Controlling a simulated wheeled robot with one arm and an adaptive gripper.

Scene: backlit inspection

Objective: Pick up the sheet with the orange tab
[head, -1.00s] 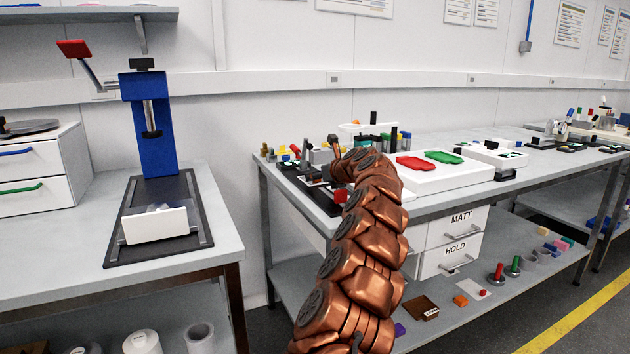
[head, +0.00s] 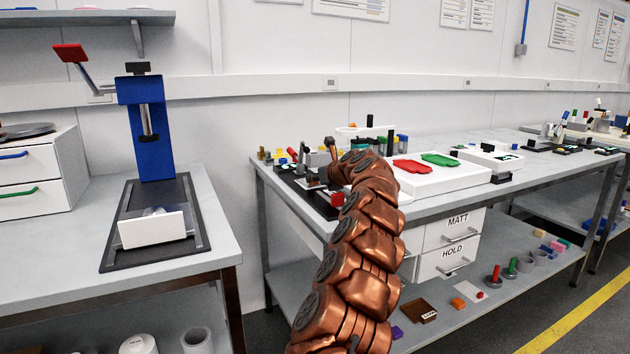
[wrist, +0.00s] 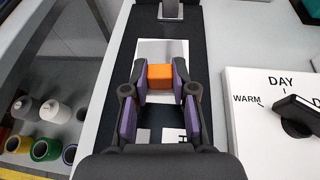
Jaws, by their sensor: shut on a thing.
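The orange tab (wrist: 160,84) shows in the wrist view between the fingertips of my gripper (wrist: 160,82). The gripper is shut on the tab, with a dark, purple-padded finger on each side. A pale sheet (wrist: 162,53) extends beyond the tab over a black base (wrist: 118,75). I cannot tell whether the sheet touches the base or is raised from it. In the head view my copper arm reaches over the middle bench, and the tab and sheet cannot be made out there.
A white panel (wrist: 255,145) with a black knob, marked WARM and DAY, stands right of the gripper. A white light box (head: 440,181) with red and green pieces sits on the bench (head: 480,195). A blue press (head: 150,125) stands on the left bench.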

